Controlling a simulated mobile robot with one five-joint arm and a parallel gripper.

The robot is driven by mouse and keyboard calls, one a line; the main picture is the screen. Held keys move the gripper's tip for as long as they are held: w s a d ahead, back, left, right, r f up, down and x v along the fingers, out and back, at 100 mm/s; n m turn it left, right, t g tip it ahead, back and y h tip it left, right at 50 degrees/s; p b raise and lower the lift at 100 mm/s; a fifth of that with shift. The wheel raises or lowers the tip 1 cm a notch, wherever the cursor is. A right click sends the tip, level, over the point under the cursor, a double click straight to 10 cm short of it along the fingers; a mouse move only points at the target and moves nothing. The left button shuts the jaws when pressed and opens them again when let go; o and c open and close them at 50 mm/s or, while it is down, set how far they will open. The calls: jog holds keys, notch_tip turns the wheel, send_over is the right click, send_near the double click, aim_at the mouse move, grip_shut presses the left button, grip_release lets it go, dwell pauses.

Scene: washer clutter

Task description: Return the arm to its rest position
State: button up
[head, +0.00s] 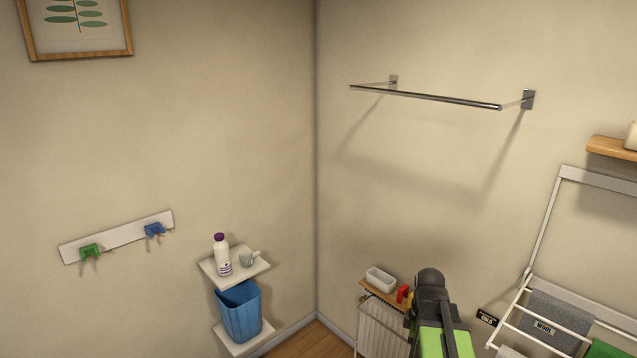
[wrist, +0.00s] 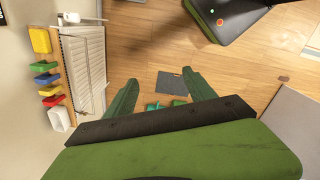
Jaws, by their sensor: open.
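My arm shows at the bottom right of the head view, with its green and black links in front of the radiator; the gripper fingers cannot be made out there. In the wrist view my gripper (wrist: 160,100) has its two green fingers spread apart. Nothing is held between them. Beyond and below the fingers is wooden floor with a dark grey flat piece (wrist: 173,85) and small green items (wrist: 165,104) lying on it.
A radiator (head: 378,325) and a wooden ledge with a white tray (head: 380,279) stand close beside my arm. A drying rack (head: 545,235) is at right. A metal rail (head: 430,97) juts from the wall above. A blue bin (head: 240,312) stands at left.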

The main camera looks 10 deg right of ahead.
jog(key=a+f+m+b, duration=0.3)
jog(key=a+f+m, duration=0.2)
jog(key=a, duration=0.4)
jog(key=s+a+f+m+b, duration=0.1)
jog(key=a+f+m+b, duration=0.3)
jog(key=a, duration=0.5)
jog(key=m, duration=0.2)
jog(key=shift+f+m, duration=0.3)
jog(key=shift+f, duration=0.05)
jog(key=shift+s, duration=0.1)
